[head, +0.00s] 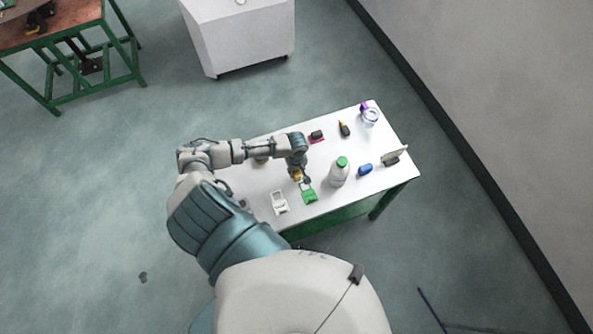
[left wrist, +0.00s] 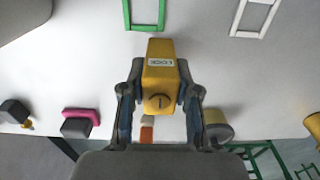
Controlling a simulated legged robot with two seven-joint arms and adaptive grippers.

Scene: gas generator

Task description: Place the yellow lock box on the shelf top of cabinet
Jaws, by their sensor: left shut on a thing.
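The yellow lock box (left wrist: 160,75) is between the fingers of my left gripper (left wrist: 160,92) in the left wrist view. The gripper is shut on it, and its LOCK label and round keyhole face show. In the head view my left gripper (head: 298,173) is over the white table (head: 400,169), with a small part of the yellow lock box (head: 297,175) showing below the wrist. I cannot tell how far it is above the tabletop. A white cabinet (head: 245,40) stands on the floor beyond the table. My right gripper is not in view.
Close by lie a green frame-like piece (head: 308,193), a white one (head: 280,203) and a bottle with a green cap (head: 340,172). A blue object (head: 365,170) and a purple-ringed jar (head: 370,116) are farther right. Open floor (head: 235,105) separates table and cabinet.

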